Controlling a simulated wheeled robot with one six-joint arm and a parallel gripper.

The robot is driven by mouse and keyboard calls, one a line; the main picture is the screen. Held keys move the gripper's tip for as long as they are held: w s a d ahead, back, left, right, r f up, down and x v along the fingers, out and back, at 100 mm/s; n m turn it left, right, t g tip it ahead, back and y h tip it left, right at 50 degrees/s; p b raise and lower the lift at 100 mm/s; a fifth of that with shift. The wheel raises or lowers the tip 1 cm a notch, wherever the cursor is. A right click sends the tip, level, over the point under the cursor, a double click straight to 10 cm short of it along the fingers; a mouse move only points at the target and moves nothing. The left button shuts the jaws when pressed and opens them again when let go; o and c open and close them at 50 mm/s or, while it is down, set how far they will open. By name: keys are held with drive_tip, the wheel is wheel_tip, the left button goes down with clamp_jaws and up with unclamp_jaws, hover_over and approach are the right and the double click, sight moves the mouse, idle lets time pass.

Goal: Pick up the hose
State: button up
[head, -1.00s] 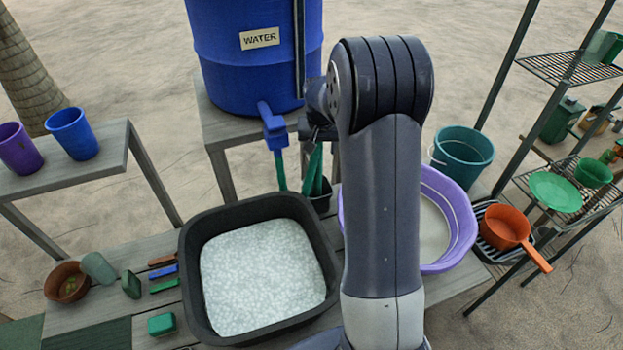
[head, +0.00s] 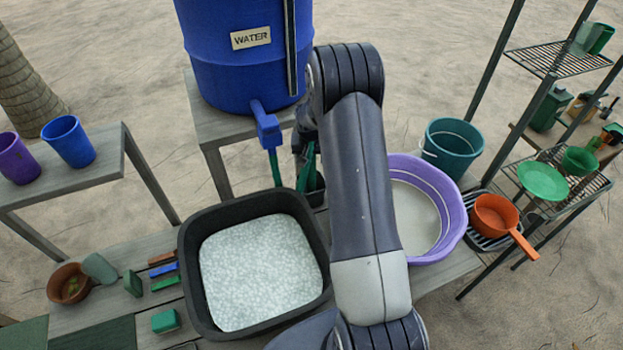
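A green hose (head: 274,168) hangs from the blue tap (head: 266,127) at the foot of the blue water barrel (head: 225,70). More green strips (head: 307,168) show to its right, above a dark pot; I cannot tell whether they belong to the hose. My gripper (head: 301,146) is a small dark shape just right of the tap, near the top of the green strips. My arm hides most of it. I cannot see its fingers clearly or whether they touch anything.
A black tub (head: 186,262) with white, bubbly contents stands below the hose. A purple basin (head: 452,215), a teal bucket (head: 452,150) and an orange pan (head: 496,216) stand to the right. Small blocks and a brown bowl (head: 70,284) lie at left.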

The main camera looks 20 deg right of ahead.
drive_tip(key=shift+c, duration=0.4)
drive_tip(key=c, duration=0.9)
drive_tip(key=shift+r, duration=0.15)
drive_tip(key=shift+r+p, duration=0.45)
drive_tip(key=shift+r, duration=13.45)
